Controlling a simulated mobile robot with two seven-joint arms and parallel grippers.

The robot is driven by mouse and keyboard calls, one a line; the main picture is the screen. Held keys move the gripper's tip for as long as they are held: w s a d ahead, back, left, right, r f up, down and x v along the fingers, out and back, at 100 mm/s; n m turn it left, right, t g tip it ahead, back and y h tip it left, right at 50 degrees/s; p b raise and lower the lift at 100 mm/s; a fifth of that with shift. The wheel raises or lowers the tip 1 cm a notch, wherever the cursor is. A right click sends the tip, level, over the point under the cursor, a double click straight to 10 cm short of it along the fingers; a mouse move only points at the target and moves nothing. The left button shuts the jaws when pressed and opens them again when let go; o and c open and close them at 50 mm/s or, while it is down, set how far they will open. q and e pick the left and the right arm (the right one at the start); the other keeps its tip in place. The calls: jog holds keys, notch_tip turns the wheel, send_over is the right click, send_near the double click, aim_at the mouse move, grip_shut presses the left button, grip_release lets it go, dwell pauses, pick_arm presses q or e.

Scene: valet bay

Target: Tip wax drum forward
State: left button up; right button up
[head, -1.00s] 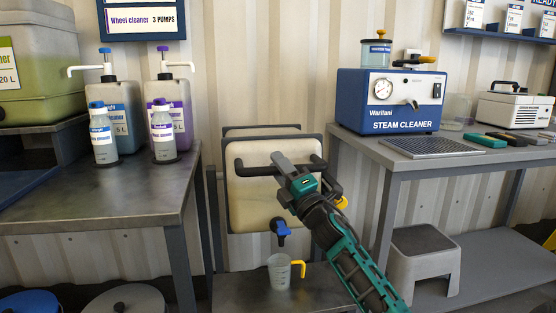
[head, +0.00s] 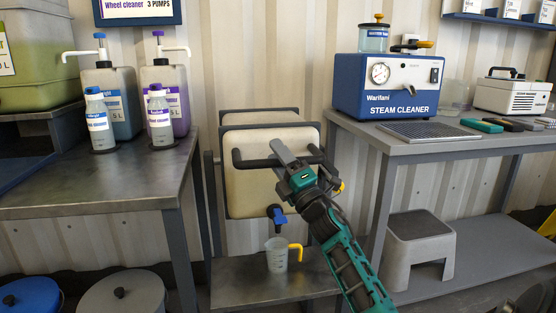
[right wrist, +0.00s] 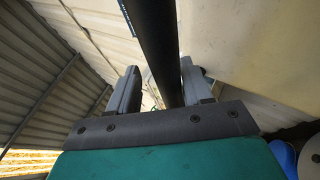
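The wax drum (head: 255,189) is a cream tank in a dark frame, between two tables. It has a blue tap (head: 277,215) low on its front and a dark handle bar (head: 252,164) across its upper front. The drum leans slightly forward, away from the back bar (head: 255,110). My right gripper (head: 287,158) is at the middle of the handle bar. In the right wrist view the bar (right wrist: 150,45) runs between its two fingers (right wrist: 160,85), which appear closed around it. A clear measuring cup (head: 276,258) with a yellow handle stands below the tap. My left gripper is not in view.
The cup stands on a low dark shelf (head: 235,280). The right table (head: 360,128) holds a blue steam cleaner (head: 390,88). A grey step stool (head: 420,245) stands under it.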

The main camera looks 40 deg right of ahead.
jog(key=shift+r, duration=0.1)
dwell(0.3)
jog(key=shift+s, duration=0.15)
pick_arm(q)
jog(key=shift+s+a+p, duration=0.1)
jog(key=shift+p, duration=0.25)
pick_arm(e)
jog(key=v, duration=1.2)
jog(key=shift+s+f, duration=0.2)
jog(key=shift+s, duration=0.05)
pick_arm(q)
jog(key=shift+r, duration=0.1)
pick_arm(e)
jog(key=shift+a, duration=0.15)
